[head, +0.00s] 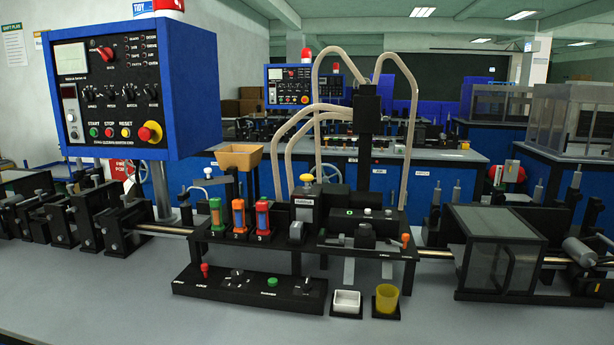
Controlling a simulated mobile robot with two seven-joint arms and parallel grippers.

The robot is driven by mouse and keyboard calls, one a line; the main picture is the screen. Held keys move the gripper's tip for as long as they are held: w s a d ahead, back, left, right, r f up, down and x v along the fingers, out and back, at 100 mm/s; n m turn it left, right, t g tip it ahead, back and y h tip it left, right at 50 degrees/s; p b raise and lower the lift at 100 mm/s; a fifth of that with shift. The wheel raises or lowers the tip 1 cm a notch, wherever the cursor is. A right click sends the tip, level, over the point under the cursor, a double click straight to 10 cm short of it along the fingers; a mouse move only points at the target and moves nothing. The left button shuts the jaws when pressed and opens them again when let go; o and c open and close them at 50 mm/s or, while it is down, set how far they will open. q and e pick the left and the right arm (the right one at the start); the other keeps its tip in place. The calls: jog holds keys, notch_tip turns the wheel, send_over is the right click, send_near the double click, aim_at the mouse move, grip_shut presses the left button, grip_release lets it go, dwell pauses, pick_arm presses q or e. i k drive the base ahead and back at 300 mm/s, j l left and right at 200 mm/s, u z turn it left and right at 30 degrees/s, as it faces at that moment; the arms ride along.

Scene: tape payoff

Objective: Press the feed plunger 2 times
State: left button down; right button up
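A yellow mushroom-shaped knob (306,178) stands upright on top of a small grey-faced black unit (304,209) in the middle of the machine. It looks like a plunger, but I cannot read a label that names it as the feed plunger. Nothing touches it. Neither of my grippers shows in the head view.
A black control strip (250,290) with a red lever (204,270) and green button (272,282) lies in front. A white dish (346,302) and yellow cup (386,298) stand beside it. A blue control box (187,85) rises at left. The front bench (420,325) is clear.

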aim_at(306, 178)
jog(key=z, duration=1.65)
jog(key=k+j, duration=0.35)
jog(key=j, duration=0.25)
